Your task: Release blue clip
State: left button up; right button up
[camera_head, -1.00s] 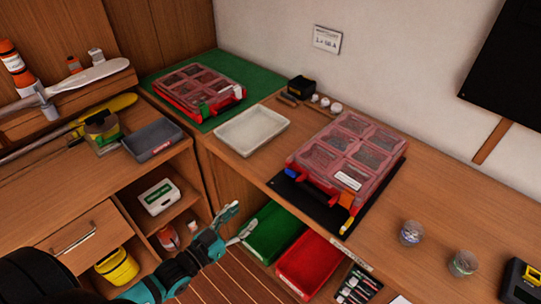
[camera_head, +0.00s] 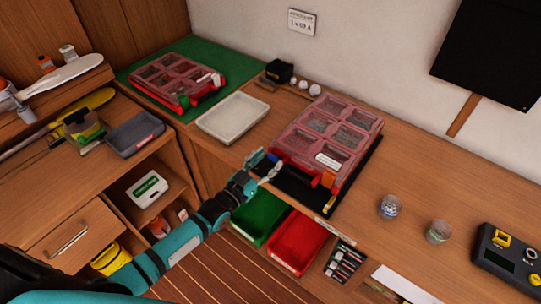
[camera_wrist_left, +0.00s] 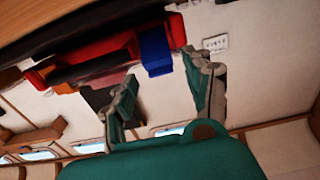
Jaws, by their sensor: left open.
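The blue clip (camera_head: 272,156) is on the front left corner of a red organizer case with a clear lid (camera_head: 325,135). In the left wrist view the blue clip (camera_wrist_left: 155,52) hangs at the case's red edge, just beyond and between the fingertips. My left gripper (camera_head: 265,164) is open and empty, close to the clip; contact cannot be told. It also shows in the left wrist view (camera_wrist_left: 161,75) with its fingers spread. An orange clip (camera_head: 328,178) is on the case's front right corner. My right gripper is not in view.
The case lies on a black mat (camera_head: 300,193) at the bench's front edge. A white tray (camera_head: 232,118) and a second red case (camera_head: 178,80) are to the left. Green (camera_head: 260,215) and red (camera_head: 298,243) bins sit below. Two jars (camera_head: 390,206) stand to the right.

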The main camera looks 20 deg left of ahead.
pick_arm(q)
jog(key=shift+x, duration=0.95)
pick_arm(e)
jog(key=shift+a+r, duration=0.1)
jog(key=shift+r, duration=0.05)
pick_arm(q)
jog(key=shift+c, duration=1.2)
grip_shut()
jog(key=f+b, duration=0.1)
jog(key=b, duration=0.2)
jog(key=shift+s+a+t, duration=0.1)
jog(key=shift+s+t, duration=0.05)
jog(key=shift+t, duration=0.25)
jog(key=shift+b, duration=0.3)
jog(key=shift+r, duration=0.2)
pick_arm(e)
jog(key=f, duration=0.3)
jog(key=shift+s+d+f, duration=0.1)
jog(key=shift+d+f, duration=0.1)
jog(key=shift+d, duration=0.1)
pick_arm(q)
jog(key=shift+o, duration=1.2)
grip_release()
jog(key=shift+s, duration=0.1)
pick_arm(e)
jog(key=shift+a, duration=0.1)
